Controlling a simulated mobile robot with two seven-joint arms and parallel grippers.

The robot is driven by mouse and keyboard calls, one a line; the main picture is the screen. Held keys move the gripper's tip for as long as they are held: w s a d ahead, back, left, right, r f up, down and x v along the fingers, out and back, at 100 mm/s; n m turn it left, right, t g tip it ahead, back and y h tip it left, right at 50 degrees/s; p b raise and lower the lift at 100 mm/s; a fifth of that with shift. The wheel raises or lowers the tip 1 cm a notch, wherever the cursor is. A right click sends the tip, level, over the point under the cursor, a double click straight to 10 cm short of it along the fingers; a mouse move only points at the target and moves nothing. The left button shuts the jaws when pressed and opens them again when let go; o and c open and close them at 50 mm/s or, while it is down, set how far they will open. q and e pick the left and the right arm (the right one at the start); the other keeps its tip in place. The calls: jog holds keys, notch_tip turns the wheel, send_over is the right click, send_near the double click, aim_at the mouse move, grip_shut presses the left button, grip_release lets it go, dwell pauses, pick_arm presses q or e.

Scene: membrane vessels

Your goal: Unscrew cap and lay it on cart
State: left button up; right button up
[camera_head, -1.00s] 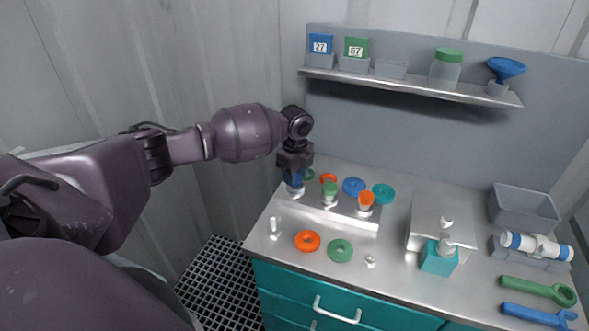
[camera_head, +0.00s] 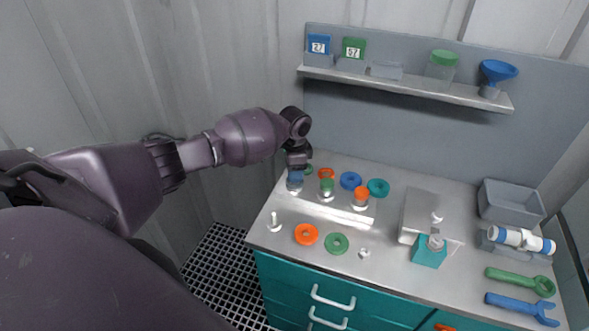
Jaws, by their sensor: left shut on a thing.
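My left gripper (camera_head: 297,166) comes down from above over the left end of the metal rack. It is shut on the blue cap (camera_head: 295,176) of the leftmost vessel (camera_head: 294,187). The cap appears to be on or just at the top of the vessel; I cannot tell whether it is still threaded. Next to it in the rack stand a vessel with a green cap (camera_head: 327,186) and one with an orange cap (camera_head: 361,193). The cart top (camera_head: 385,240) is a grey metal surface above teal drawers. My right gripper is not in view.
An orange ring (camera_head: 306,234) and a green ring (camera_head: 337,244) lie in front of the rack. Coloured rings lie behind it. A shelf (camera_head: 400,84) overhangs the back.

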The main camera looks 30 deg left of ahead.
pick_arm(q)
jog(key=shift+r, duration=3.5)
jog(key=shift+w, duration=0.1)
